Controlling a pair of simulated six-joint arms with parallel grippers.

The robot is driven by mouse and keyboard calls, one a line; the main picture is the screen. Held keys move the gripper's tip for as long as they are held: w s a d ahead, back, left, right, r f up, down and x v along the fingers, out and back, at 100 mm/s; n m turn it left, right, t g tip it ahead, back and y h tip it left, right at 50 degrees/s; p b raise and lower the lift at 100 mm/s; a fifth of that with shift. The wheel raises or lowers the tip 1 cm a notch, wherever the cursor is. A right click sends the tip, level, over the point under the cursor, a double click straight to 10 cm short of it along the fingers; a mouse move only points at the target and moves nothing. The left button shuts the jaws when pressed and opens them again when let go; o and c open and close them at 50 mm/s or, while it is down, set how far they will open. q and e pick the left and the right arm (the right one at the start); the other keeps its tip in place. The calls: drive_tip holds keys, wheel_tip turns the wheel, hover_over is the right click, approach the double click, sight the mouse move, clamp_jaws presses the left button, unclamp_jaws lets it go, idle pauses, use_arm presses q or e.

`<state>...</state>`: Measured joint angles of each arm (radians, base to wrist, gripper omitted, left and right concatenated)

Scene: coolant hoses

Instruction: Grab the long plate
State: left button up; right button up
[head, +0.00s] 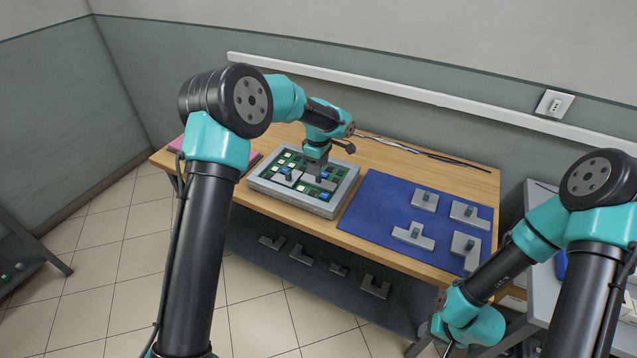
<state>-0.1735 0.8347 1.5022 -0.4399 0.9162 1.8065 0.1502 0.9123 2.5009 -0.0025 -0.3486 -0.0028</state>
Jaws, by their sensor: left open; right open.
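Several grey plates with small upright grips lie on the blue mat (370,217). The longest-looking one is the front left plate (413,236), a wide bar with a raised block. The others are a back plate (424,201), a right plate (469,213) and an L-like front right plate (466,251). My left gripper (317,166) is open and points down just above the green circuit board in the grey tray (330,208), left of the mat. Grey plates (318,187) sit on the board beneath it; contact is unclear. My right gripper (432,338) is open, low at the table's front, mostly hidden.
More grey pieces (374,287) lie on a dark lower shelf under the wooden table (462,178). Dark cables (425,152) run along the table's back edge. A pink item (176,145) lies at the left end. The mat's left part is clear.

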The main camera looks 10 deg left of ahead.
sight(319, 180)
use_arm(q)
drive_tip(key=shift+f, duration=0.1)
drive_tip(key=shift+w+f, duration=0.1)
drive_tip(key=shift+f, duration=2.4)
clamp_jaws()
